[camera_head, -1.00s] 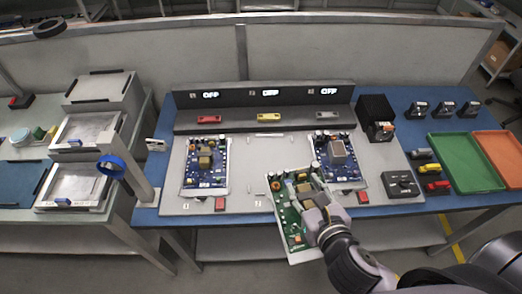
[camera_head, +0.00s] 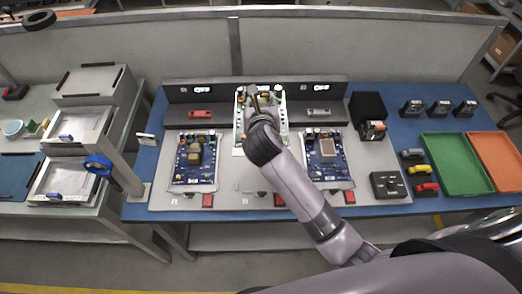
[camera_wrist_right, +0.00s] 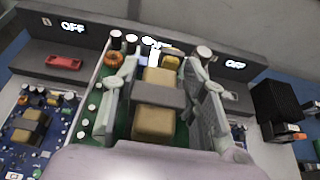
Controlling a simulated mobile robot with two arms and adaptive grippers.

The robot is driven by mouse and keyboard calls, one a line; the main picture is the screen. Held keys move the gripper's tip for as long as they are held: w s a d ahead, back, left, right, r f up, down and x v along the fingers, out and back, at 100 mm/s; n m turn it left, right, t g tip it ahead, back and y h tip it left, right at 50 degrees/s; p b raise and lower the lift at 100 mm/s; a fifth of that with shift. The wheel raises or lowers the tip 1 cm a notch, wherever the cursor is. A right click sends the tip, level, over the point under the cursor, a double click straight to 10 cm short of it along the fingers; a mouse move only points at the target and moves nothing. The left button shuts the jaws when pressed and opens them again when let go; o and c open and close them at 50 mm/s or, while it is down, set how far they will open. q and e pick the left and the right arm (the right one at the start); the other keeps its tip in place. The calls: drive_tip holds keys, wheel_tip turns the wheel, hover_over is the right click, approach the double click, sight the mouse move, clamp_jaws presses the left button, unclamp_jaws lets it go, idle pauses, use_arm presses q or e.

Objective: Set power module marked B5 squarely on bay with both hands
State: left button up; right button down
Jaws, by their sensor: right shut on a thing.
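The power module is a green circuit board (camera_head: 280,112) on a white plate, with capacitors and tan blocks. No B5 mark is readable. My right gripper (camera_head: 258,98) is shut on it and holds it in front of the middle display of the back console. In the right wrist view, the fingers of my right gripper (camera_wrist_right: 160,98) stand on either side of the tan-and-grey block (camera_wrist_right: 156,122) on the board. The middle bay (camera_head: 238,178) is a bare grey stretch between two blue boards, partly covered by my right arm. My left gripper is not in view.
Blue boards stand left (camera_head: 194,160) and right (camera_head: 324,162) of the middle bay. The console (camera_head: 180,93) shows OFF displays and a red part (camera_head: 201,114). A black button box (camera_head: 390,185), green tray (camera_head: 456,165) and orange tray (camera_head: 498,160) lie to the right.

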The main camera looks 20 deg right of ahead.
wheel_tip(320, 180, down, 14)
drive_tip(key=shift+f+b, duration=0.2)
drive_tip(key=shift+b, duration=0.6)
drive_tip(key=shift+f+b, duration=0.45)
drive_tip(key=shift+f, duration=1.35)
drive_tip(key=c, duration=1.4)
unclamp_jaws()
drive_tip(key=shift+s+f, duration=0.1)
drive_tip(key=shift+f, duration=0.2)
drive_tip(key=o, duration=0.4)
drive_tip(key=shift+r, duration=0.1)
